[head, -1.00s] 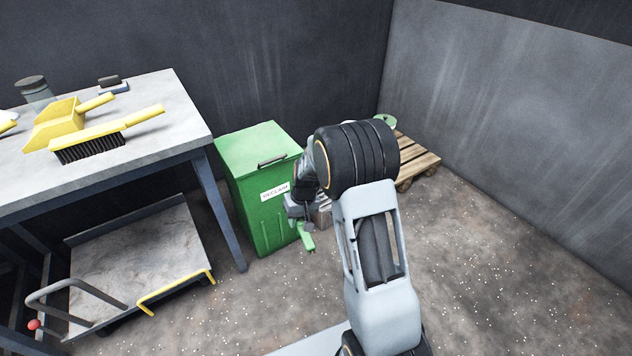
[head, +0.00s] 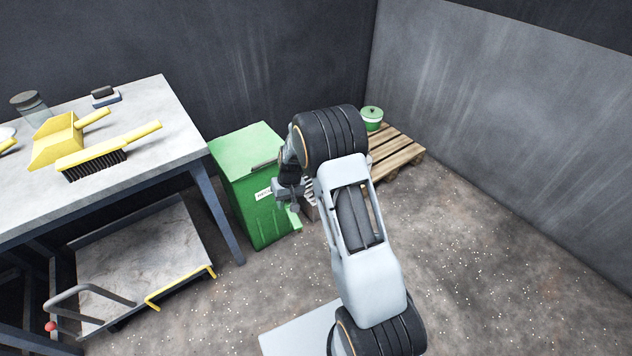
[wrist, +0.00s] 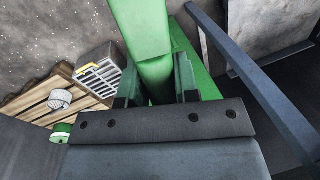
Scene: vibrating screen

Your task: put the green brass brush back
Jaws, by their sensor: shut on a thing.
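My gripper (head: 290,202) is shut on the green brush (head: 295,219) in front of the right side of the green bin. In the wrist view, the jaws of my gripper (wrist: 158,82) hold the brush (wrist: 140,35), a long green piece running to the upper edge. Its bristles are not visible. In the head view the brush shows only as a small green end below the gripper. My arm hides part of the scene around it.
The lidded green bin (head: 240,155) stands beside the workbench (head: 165,110). A yellow dustpan (head: 57,138) and yellow brush (head: 110,150) lie on the bench. A trolley (head: 150,255) is underneath. A pallet (head: 400,152) bears a green pot (head: 371,118); a grey crate (wrist: 98,72) is nearby.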

